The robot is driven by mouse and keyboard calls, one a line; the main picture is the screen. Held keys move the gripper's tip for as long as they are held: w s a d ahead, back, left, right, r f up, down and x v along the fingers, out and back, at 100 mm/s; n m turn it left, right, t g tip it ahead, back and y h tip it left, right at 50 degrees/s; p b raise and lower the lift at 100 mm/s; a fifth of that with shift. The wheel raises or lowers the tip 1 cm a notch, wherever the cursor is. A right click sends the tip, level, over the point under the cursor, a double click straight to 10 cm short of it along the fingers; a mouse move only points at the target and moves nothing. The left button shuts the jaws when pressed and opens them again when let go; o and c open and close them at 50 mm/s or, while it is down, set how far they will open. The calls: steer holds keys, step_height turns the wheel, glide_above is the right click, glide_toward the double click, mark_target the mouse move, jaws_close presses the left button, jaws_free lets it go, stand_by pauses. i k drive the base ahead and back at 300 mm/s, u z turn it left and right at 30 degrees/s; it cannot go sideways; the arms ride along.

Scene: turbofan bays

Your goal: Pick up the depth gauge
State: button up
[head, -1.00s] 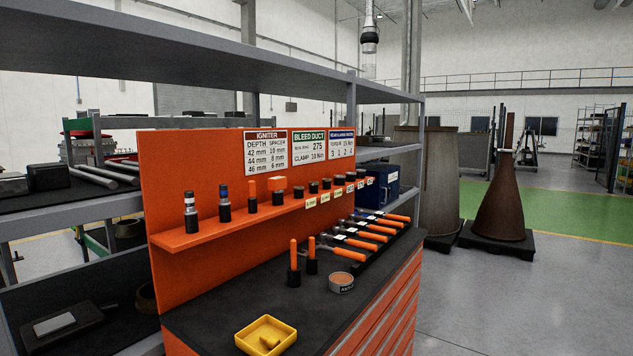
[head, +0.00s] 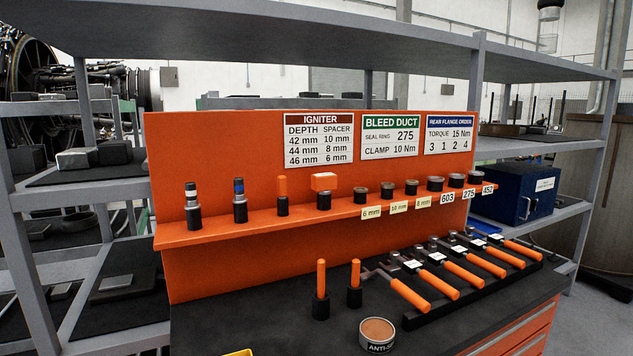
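On the orange shelf (head: 250,229) of the tool board, several items stand upright in black holders. My gripper is not in view.
Small round parts (head: 387,190) with labels fill the shelf's right side. Below, the black worktop (head: 240,325) holds two orange-handled tools (head: 321,280), a round tin (head: 377,333) and a row of orange-handled wrenches (head: 410,295). Metal shelving (head: 270,35) stands behind and overhead.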

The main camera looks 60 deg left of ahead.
mark_target(322, 183)
steer(key=u, duration=0.7)
steer(key=i, duration=0.9)
steer(key=u, duration=0.9)
